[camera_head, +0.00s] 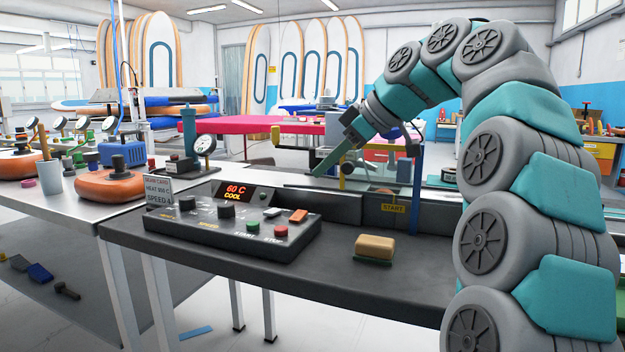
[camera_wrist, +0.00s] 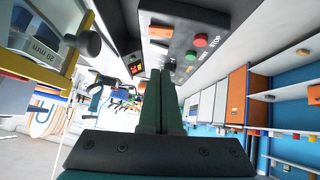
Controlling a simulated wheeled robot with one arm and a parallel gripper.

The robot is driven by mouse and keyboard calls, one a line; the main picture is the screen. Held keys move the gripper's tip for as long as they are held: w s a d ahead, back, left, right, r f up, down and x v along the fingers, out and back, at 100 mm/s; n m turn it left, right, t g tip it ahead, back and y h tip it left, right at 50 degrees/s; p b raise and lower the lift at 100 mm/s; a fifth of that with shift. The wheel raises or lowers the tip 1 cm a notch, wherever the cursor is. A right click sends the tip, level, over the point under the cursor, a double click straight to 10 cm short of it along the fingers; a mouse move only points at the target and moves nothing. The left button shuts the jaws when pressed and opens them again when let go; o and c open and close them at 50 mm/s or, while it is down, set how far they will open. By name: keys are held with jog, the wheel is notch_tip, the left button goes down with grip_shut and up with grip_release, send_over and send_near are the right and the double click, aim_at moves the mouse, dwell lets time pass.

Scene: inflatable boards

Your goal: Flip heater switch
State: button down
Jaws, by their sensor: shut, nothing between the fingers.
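The control panel (camera_head: 235,225) is a dark sloped box on the dark bench, with a display reading 60 C and COOL. An orange rocker switch (camera_head: 298,215) sits at its upper right; no label on it is readable. Near it are a green button (camera_head: 252,226), a red button (camera_head: 281,231) and black knobs. My gripper (camera_head: 318,173) is above and behind the panel, pointing down to the left, apart from the switch. In the wrist view its fingers (camera_wrist: 160,80) are together and empty. The orange switch (camera_wrist: 160,31) shows beyond the tips, with the red button (camera_wrist: 201,40) to its right.
A tan-topped block (camera_head: 375,246) lies right of the panel. A yellow-and-blue upright frame with a START sign (camera_head: 393,208) stands close to the right of my gripper. A card (camera_head: 159,191) stands at the panel's left. The front of the bench is clear.

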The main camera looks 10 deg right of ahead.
jog(key=shift+v, duration=1.65)
jog(key=shift+w+d+r+p, duration=0.2)
jog(key=shift+w+d+p, duration=0.3)
jog(key=shift+p, duration=0.25)
jog(key=shift+w+a, duration=0.1)
send_over(298, 216)
jog(key=d, duration=0.2)
jog(key=f, duration=0.6)
jog(key=shift+s+f, duration=0.25)
jog(key=shift+f, duration=0.1)
jog(key=f, duration=0.2)
jog(key=shift+w+f, duration=0.3)
jog(key=shift+f, duration=0.05)
jog(key=shift+w+f, duration=0.1)
jog(key=shift+f, duration=0.7)
